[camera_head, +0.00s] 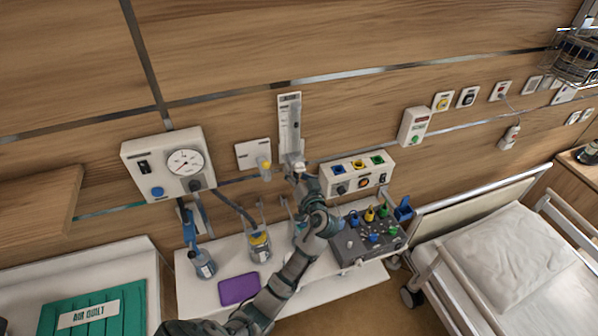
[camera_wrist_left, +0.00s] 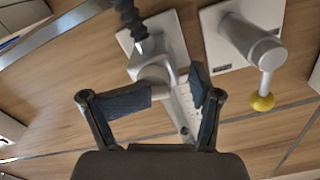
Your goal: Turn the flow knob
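A flow meter (camera_head: 289,115) with a pale backplate and an upright grey tube is mounted on the wood wall, near the middle of the head view. In the left wrist view its white block (camera_wrist_left: 158,66) lies just beyond my fingertips, with a dark ribbed hose above. My left gripper (camera_head: 300,172) is at the meter's lower end; in the wrist view its two dark fingers (camera_wrist_left: 175,92) are spread apart with nothing clamped between them. I cannot clearly pick out the flow knob; the gripper covers the lower part in the head view. My right gripper is not in view.
Left of the meter is a wall outlet with a yellow-tipped stem (camera_head: 264,168), also in the wrist view (camera_wrist_left: 262,102). A gauge panel (camera_head: 165,182) is farther left. A white control box (camera_head: 345,168) is close right. Bottles and a device with coloured knobs (camera_head: 352,246) stand below.

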